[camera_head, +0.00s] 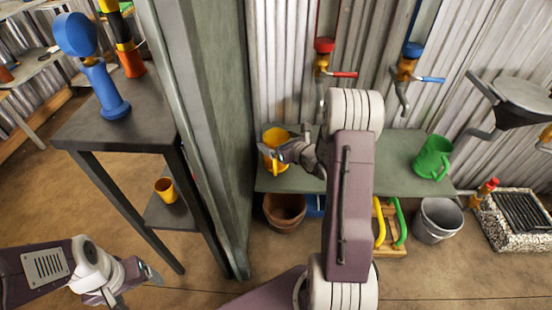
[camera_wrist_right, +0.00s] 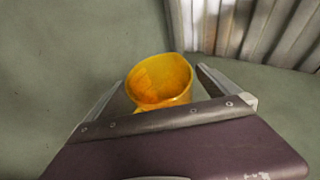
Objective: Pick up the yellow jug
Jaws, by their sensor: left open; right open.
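The yellow jug (camera_head: 274,136) stands upright on the green-grey shelf (camera_head: 395,150), at its left end beside the dividing wall. It also shows in the right wrist view (camera_wrist_right: 160,80), with its open mouth toward the camera. My right gripper (camera_head: 275,155) is open, right at the jug in the head view. In the wrist view the jug appears between the two fingers, with no clear grip on it. The jug's lower part is partly hidden by the gripper. My left gripper (camera_head: 140,286) is open and empty at the lower left, over the floor.
A green jug (camera_head: 433,157) stands farther right on the shelf. Red (camera_head: 324,60) and blue (camera_head: 409,65) taps are on the corrugated wall above. The dividing wall (camera_head: 215,110) bounds the left. A small yellow cup (camera_head: 166,190) is on the dark table's lower shelf.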

